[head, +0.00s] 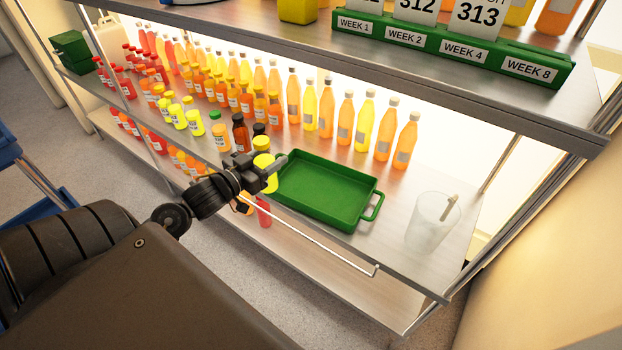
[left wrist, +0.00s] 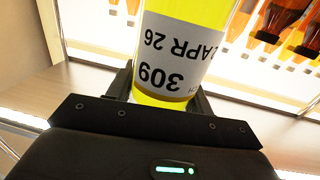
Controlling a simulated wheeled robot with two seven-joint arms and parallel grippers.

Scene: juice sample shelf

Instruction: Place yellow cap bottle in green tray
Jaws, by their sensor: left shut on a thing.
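My left gripper (head: 273,171) is shut on a yellow bottle (head: 264,160) just left of the green tray. In the left wrist view the bottle (left wrist: 190,25) fills the space between the fingers, and its white label reads 309 and APR 26. Its cap is out of the left wrist view; a yellow cap shows at its top in the head view. The green tray (head: 322,190) lies empty on the middle shelf, with a handle at its right end. My right gripper is not in view.
Several orange and yellow bottles (head: 345,118) stand in a row behind the tray. Small capped bottles (head: 240,132) stand close to the left of the gripper. A clear beaker (head: 430,222) stands right of the tray. An upper shelf (head: 420,72) overhangs the back.

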